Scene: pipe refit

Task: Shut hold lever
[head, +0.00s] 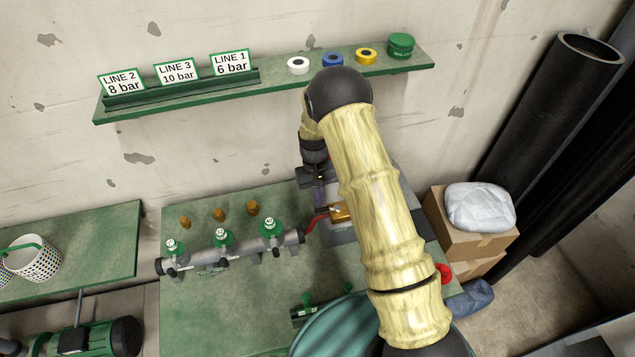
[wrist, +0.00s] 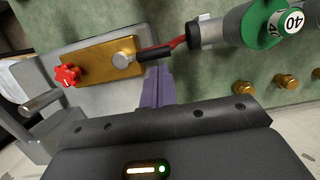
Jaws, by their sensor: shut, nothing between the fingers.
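The lever (wrist: 178,43) is red with a black grip and extends from the end of the grey pipe toward a brass block (wrist: 98,62). Its black grip ends close to a round silver knob on that block. In the head view the red lever (head: 313,220) shows between the pipe end and my arm. My gripper (wrist: 158,72) has its purple fingers together and empty, with the tips just beside the black grip; I cannot tell whether they touch it. In the head view my gripper (head: 320,194) is partly hidden by my arm.
The grey pipe manifold (head: 230,254) with green-collared valves lies on the green bench (head: 185,315). Several brass plugs (head: 220,214) stand behind it. A red star knob (wrist: 67,75) sits on the brass block. A shelf (head: 270,82) with line signs and tape rolls is above.

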